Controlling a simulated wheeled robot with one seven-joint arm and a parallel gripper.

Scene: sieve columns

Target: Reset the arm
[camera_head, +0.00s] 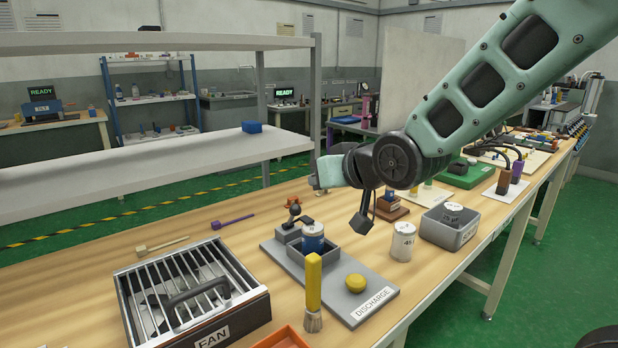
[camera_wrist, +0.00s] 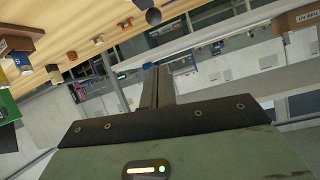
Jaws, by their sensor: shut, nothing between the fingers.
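My gripper (camera_head: 318,180) is in the air above the workbench in the head view, at the end of my pale green arm, beside the shelf post. In the wrist view my gripper (camera_wrist: 158,72) shows two dark fingers side by side and touching, with nothing between them. The wrist view is strongly tilted, with the bench along its upper left. My arm comes in from the upper right of the head view and bends at a dark wrist joint. The fingers are small and partly hidden in the head view.
A fan box (camera_head: 257,309) is front left. A white canister (camera_head: 402,242) and grey bin (camera_head: 449,233) stand right. White shelves (camera_head: 120,178) are left.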

